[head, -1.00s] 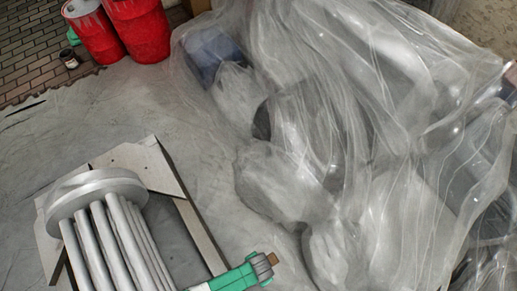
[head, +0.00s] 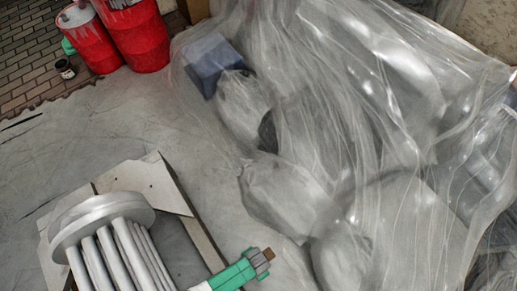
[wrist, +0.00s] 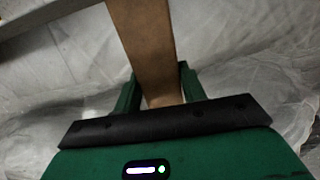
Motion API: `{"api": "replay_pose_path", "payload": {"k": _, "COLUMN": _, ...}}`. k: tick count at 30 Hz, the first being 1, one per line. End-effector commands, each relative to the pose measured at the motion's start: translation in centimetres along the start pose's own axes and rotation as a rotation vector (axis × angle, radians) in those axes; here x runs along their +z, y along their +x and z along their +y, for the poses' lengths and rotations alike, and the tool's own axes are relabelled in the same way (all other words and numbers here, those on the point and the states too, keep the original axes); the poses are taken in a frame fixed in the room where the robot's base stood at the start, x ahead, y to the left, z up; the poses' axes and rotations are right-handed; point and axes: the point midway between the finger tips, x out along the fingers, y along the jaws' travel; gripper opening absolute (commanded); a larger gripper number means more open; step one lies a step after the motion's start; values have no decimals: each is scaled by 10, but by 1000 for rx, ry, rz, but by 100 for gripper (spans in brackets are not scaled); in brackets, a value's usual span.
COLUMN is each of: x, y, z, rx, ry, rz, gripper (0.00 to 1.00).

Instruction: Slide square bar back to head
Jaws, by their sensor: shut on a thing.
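In the wrist view, a plain brown square bar (wrist: 145,45) runs from the top edge down between the green fingers. My gripper (wrist: 158,88) is shut on this bar, with one finger on each side. The bar's far reach is cut off by the frame. In the head view, a round grey metal head (head: 100,218) with several parallel tubes (head: 120,262) sits at the lower left. A green part (head: 240,270) with a grey collar and a small brown tip shows at the bottom centre; I cannot tell whether the tip is the bar.
A pale frame (head: 150,185) lies around and under the head. Crumpled clear plastic sheeting (head: 350,150) covers bulky objects on the right. Two red drums (head: 135,35) and a small can (head: 65,69) stand at the upper left. The grey sheeted floor (head: 70,140) between is open.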

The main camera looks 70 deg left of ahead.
Motion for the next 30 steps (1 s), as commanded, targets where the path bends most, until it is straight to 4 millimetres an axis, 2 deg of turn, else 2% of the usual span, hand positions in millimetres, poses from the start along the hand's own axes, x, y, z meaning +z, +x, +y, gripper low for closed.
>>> {"api": "replay_pose_path", "payload": {"k": 8, "x": 0, "y": 0, "z": -2, "rx": -1, "ry": -1, "rz": 0, "gripper": 0}}
{"api": "replay_pose_path", "payload": {"k": 9, "x": 0, "y": 0, "z": -2, "rx": -1, "ry": -1, "rz": 0, "gripper": 43}}
{"api": "replay_pose_path", "payload": {"k": 12, "x": 0, "y": 0, "z": -2, "rx": 0, "ry": -1, "rz": 0, "gripper": 62}}
{"api": "replay_pose_path", "payload": {"k": 21, "x": 0, "y": -4, "z": -1, "rx": 1, "ry": -1, "rz": 1, "gripper": 63}}
{"api": "replay_pose_path", "payload": {"k": 30, "x": 0, "y": -65, "z": -1, "rx": 0, "ry": 0, "rz": 1, "gripper": 63}}
